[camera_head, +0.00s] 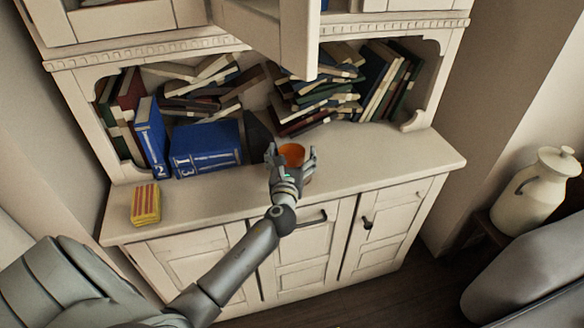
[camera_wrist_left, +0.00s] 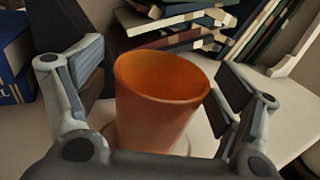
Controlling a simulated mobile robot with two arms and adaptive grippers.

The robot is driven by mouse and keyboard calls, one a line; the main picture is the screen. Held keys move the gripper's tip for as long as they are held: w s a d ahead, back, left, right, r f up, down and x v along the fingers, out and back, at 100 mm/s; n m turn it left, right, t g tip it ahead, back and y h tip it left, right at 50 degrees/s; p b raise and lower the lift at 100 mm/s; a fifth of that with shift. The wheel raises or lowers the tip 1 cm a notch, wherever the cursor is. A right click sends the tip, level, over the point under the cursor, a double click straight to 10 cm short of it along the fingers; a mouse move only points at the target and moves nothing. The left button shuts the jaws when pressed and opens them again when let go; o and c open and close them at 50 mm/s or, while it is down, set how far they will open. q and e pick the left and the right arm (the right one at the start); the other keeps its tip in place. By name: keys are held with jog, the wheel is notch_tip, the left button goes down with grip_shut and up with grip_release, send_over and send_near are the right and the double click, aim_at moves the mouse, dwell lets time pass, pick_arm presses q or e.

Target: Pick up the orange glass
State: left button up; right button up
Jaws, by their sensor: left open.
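The orange glass (camera_head: 292,153) stands on the counter of the white cabinet, in front of the books. In the left wrist view the orange glass (camera_wrist_left: 160,100) is upright between the two fingers, with its open rim toward the camera. My left gripper (camera_head: 291,158) is open around the glass, one finger on each side. In the left wrist view a gap shows between each finger of the left gripper (camera_wrist_left: 160,85) and the glass. The glass's lower part is hidden by the gripper in the head view. My right gripper is not in view.
Blue books (camera_head: 206,146) stand left of the glass, and stacked books (camera_head: 315,95) lie behind it. A yellow and red striped box (camera_head: 145,204) is at the counter's left end. An open cabinet door (camera_head: 270,35) hangs above. The counter (camera_head: 400,155) is clear to the right.

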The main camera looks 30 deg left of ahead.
pick_arm(q)
jog(key=shift+c, duration=0.4)
jog(key=c, duration=1.2)
jog(key=shift+o, duration=0.2)
jog(key=shift+r, duration=0.1)
